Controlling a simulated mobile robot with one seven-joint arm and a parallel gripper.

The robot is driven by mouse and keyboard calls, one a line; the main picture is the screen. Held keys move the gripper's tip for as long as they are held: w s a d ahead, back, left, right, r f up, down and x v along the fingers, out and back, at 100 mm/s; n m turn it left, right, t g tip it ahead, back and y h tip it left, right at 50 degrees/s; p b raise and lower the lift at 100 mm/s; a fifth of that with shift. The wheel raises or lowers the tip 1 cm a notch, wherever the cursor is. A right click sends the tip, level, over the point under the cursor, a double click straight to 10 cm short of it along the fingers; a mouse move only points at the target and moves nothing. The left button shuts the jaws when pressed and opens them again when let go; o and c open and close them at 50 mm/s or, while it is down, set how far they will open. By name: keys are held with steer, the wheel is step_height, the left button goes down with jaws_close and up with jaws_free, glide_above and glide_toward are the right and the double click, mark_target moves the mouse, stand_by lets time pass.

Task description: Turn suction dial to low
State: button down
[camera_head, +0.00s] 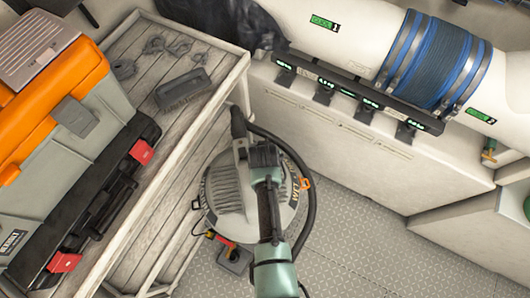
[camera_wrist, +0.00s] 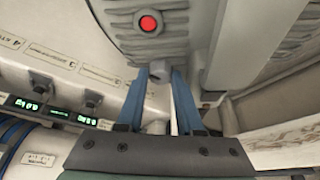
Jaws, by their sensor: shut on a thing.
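The round grey-white vacuum (camera_head: 225,190) stands on the floor beside the bench, with a black hose curving around its right side. My gripper (camera_head: 262,155) is over its top and hides part of it. In the wrist view, the ribbed vacuum top (camera_wrist: 190,45) has a round red button (camera_wrist: 148,23). The blue fingers of my gripper (camera_wrist: 159,76) are shut on a small grey knob (camera_wrist: 157,70), which looks like the suction dial. The dial's markings and setting cannot be read. In the head view the dial is hidden by my gripper.
A white wall ledge with a row of labelled black switches (camera_head: 325,92) and a large pipe (camera_head: 345,28) lie behind. Free metal floor (camera_head: 375,230) is at the right.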

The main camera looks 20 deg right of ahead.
steer(key=m+h, duration=0.1)
steer(key=m, duration=0.1)
steer(key=m+g+b, duration=0.1)
steer(key=m, duration=0.2)
steer(key=shift+w+a+f+m+h, duration=0.1)
steer(key=shift+w+a+m+h, duration=0.05)
steer(key=shift+m+h, duration=0.2)
steer(key=shift+m+g+h+b, duration=0.45)
steer(key=shift+m+g+b, duration=0.35)
steer(key=shift+m+b, duration=1)
steer(key=shift+m+p, duration=0.35)
steer(key=shift+m, duration=0.2)
steer(key=c, duration=0.5)
jaws_free()
steer(key=shift+c, duration=0.2)
steer(key=shift+r, duration=0.2)
steer(key=v, duration=1.2)
steer(key=shift+a+r, duration=0.3)
steer(key=shift+r, duration=0.05)
